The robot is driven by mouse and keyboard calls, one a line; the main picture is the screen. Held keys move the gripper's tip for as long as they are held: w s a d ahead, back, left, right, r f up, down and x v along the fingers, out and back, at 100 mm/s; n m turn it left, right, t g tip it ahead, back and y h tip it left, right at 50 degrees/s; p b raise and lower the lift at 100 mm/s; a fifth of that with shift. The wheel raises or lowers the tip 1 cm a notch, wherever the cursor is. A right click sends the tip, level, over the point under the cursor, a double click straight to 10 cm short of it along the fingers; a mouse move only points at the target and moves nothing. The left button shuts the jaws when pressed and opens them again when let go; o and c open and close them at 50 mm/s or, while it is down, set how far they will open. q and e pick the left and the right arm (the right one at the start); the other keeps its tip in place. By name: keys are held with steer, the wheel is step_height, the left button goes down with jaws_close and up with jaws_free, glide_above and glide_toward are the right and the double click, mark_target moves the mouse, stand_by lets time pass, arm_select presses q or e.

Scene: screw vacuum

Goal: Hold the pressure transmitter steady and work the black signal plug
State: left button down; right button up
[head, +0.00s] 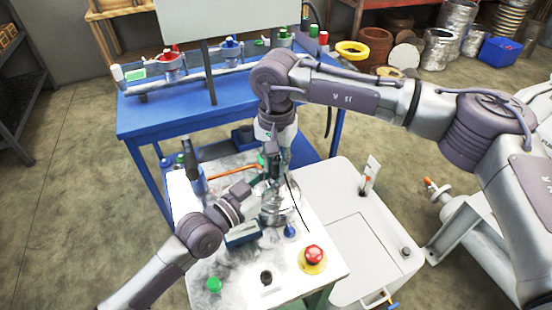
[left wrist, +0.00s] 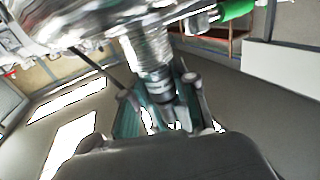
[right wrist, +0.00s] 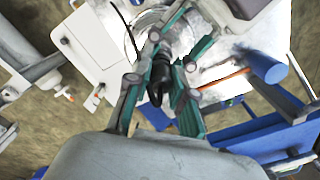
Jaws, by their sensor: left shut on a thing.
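The silver pressure transmitter (head: 281,208) stands on the light worktop in the head view. My right gripper (head: 271,172) points down over the transmitter. In the right wrist view the black signal plug (right wrist: 160,77) lies between the fingers of my right gripper (right wrist: 160,84), which look apart, with narrow gaps beside the plug. The plug is mostly hidden in the head view.
A red emergency button (head: 314,254) on a yellow base, a green button (head: 214,285) and a blue box (head: 243,234) sit on the worktop close to my left arm. A thin black cable (head: 297,203) hangs beside the transmitter. A blue bench (head: 140,118) stands behind.

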mark_target(276, 160)
steer(key=o, duration=0.5)
steer(key=shift+r, duration=0.15)
step_height(276, 160, up, 12)
steer(key=shift+f, duration=0.1)
stand_by(0.4)
arm_select(q)
steer(key=c, duration=0.8)
jaws_free()
